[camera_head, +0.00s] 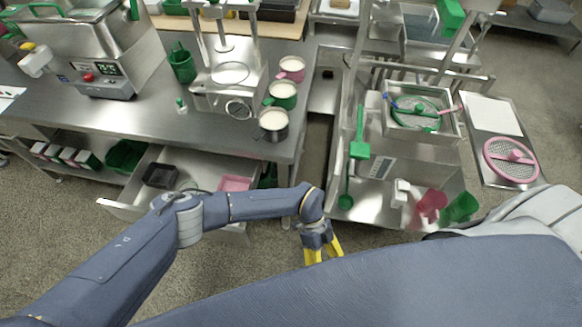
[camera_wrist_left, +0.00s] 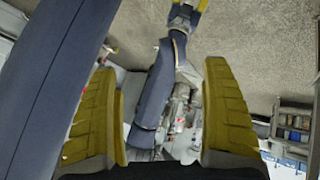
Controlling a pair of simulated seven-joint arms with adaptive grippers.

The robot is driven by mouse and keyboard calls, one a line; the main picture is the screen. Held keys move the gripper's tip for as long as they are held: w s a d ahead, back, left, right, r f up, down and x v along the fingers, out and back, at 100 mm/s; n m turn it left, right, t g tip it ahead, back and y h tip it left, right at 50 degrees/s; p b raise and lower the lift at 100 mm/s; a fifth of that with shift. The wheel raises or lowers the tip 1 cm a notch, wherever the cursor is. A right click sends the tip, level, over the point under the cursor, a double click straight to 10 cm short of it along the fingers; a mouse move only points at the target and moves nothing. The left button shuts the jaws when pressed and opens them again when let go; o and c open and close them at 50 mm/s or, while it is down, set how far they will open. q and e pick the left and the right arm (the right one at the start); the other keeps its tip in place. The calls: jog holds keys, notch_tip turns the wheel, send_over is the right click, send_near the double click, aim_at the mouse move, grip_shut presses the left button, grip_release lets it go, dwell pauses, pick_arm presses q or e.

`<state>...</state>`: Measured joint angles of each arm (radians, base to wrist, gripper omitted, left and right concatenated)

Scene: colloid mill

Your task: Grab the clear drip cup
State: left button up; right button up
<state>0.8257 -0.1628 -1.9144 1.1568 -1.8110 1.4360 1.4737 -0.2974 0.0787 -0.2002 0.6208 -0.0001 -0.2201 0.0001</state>
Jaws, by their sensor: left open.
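I cannot pick out the clear drip cup with certainty. A small round, see-through-looking shape (camera_head: 238,108) sits at the front foot of the steel stand machine (camera_head: 229,74) on the left bench. My left gripper (camera_head: 323,256) hangs with its yellow fingers apart and empty, over the floor in front of the gap between the benches, well away from that shape. Its two fingers also frame the left wrist view (camera_wrist_left: 160,115), with nothing between them. My right gripper (camera_wrist_left: 188,5) shows only in part at the top of the left wrist view; its fingertips are cut off.
Pots with pale contents, one grey (camera_head: 273,125), one green (camera_head: 282,96) and one pink (camera_head: 291,69), line the left bench's right edge. An open drawer (camera_head: 130,203) juts out below. A pink cup (camera_head: 431,205) and green cup (camera_head: 461,208) are on the right.

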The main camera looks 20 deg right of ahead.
pick_arm(q)
jog(key=w+a+r+n+t+y, duration=0.25)
jog(key=w+a+r, duration=0.2)
jog(key=w, duration=0.55)
jog(key=w+a+r+n+t+y, duration=0.1)
jog(key=w+a+r+n+t, duration=0.15)
jog(key=w+a, duration=0.5)
jog(key=w+a+r+n+t+y, duration=0.1)
jog(key=w+a+r+t+y, duration=0.2)
jog(key=w, duration=0.8)
jog(key=w+a+f+t+y, duration=0.2)
jog(key=w+a, duration=0.1)
jog(key=a, duration=0.3)
jog(key=w+a+f+t+y, duration=0.2)
jog(key=w+a+t, duration=0.1)
jog(key=a, duration=0.4)
jog(key=w+a+f+m+t+y, duration=0.1)
jog(key=w+a+f+t+y, duration=0.1)
jog(key=a, duration=0.5)
jog(key=shift+w+f, duration=0.25)
jog(key=shift+w, duration=0.3)
jog(key=shift+t, duration=0.3)
jog(key=c, duration=1.2)
